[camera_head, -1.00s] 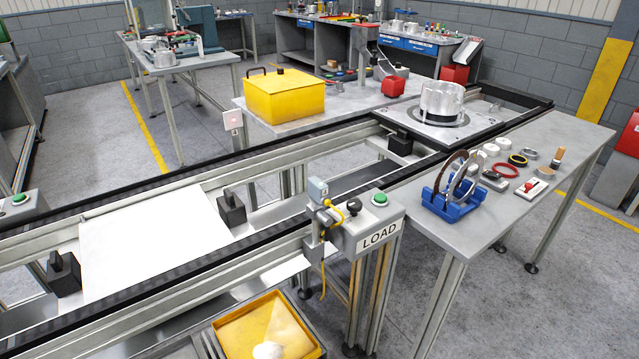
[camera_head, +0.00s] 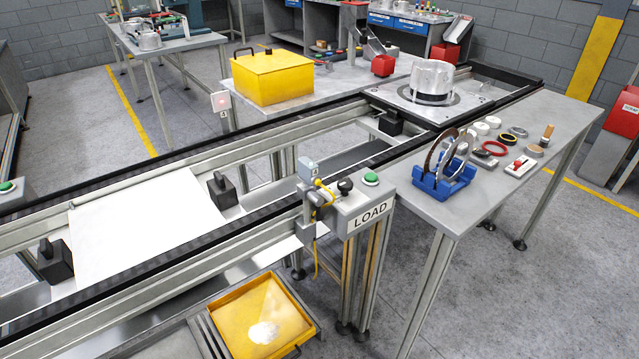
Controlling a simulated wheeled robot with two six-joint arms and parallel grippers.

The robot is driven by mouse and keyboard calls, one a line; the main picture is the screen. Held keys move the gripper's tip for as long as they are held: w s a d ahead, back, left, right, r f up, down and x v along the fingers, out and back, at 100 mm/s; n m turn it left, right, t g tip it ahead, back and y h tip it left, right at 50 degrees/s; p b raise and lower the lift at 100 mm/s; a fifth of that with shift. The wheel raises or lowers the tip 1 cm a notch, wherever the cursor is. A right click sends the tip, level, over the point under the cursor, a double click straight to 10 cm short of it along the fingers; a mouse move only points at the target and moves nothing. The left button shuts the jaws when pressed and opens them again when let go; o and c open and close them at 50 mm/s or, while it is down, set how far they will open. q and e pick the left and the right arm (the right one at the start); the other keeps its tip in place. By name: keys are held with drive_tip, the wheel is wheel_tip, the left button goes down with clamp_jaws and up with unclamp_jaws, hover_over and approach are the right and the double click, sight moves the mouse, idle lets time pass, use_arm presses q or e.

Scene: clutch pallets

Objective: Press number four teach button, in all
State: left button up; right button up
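A grey control box marked LOAD (camera_head: 362,211) stands at the conveyor's near rail, with a green button (camera_head: 371,179) and a black knob (camera_head: 345,187) on top. Another green button (camera_head: 7,187) shows at the far left edge. A small white plate with a red mark (camera_head: 221,101) stands by the far rail; its marking is too small to read. I cannot tell which of these, if any, is the number four teach button. Neither of my grippers is in view.
A conveyor with black rails (camera_head: 150,168) crosses the view and carries a white plate (camera_head: 150,225). A grey side table (camera_head: 520,180) holds a blue rack (camera_head: 443,187) and small parts. A yellow tray (camera_head: 232,322) sits low in front. Open floor lies at the lower right.

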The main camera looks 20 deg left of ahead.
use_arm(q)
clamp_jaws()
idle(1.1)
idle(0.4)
